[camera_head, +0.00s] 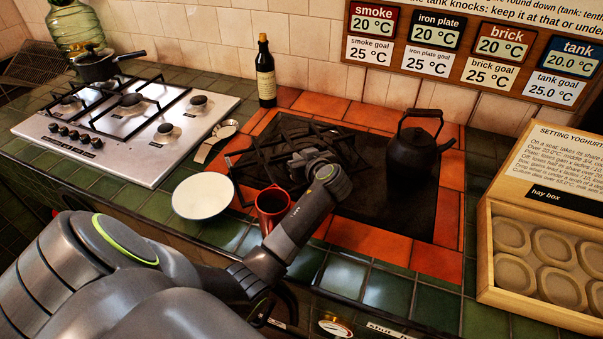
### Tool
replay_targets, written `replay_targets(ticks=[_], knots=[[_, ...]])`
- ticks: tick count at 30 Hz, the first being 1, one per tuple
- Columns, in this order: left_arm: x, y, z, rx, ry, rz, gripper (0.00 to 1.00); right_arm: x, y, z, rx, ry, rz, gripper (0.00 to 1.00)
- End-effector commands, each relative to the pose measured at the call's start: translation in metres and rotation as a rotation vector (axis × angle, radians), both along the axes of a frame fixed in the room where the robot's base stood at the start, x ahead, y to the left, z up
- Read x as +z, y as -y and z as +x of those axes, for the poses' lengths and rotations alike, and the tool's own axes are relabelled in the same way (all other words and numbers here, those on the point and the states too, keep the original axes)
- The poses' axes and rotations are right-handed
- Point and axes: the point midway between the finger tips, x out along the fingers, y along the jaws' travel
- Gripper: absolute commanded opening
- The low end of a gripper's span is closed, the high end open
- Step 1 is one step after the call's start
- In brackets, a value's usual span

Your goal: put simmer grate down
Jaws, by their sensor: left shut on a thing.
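The simmer grate (262,163) is a black frame of bars at the left part of the dark iron plate (375,205). Its left edge reaches over the orange tile border. My left gripper (306,158) is shut on the grate from above, and its wrist hides part of the near side. I cannot tell whether the grate touches the plate or hangs just above it. My right gripper does not show.
A black kettle (413,152) stands right of the grate. A red mug (271,208), white plate (202,196) and spoon rest (215,140) are near its left side. A bottle (265,75) stands behind. The hay box (545,235) is at right, the gas hob (125,125) at left.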

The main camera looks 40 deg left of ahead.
Motion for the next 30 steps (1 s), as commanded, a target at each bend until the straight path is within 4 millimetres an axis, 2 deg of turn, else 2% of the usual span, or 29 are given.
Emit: replay_targets(ticks=[5, 12, 21, 22, 26, 30], knots=[[-0.006, 0.000, 0.001, -0.002, 0.008, 0.005, 0.00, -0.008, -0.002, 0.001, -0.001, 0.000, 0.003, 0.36], [-0.033, 0.000, 0.001, -0.002, 0.006, 0.004, 0.00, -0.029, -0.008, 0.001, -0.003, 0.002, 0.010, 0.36], [-0.035, 0.000, 0.001, -0.002, 0.006, 0.003, 0.00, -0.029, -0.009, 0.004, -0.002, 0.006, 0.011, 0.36], [-0.038, 0.000, 0.000, -0.001, -0.001, -0.002, 0.10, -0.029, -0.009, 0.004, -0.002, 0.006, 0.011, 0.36], [-0.038, 0.000, 0.000, -0.001, 0.000, -0.001, 0.27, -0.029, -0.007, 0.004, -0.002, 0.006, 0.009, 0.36], [-0.038, 0.000, 0.000, -0.001, 0.000, -0.001, 0.29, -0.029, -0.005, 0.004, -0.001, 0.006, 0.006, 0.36]])
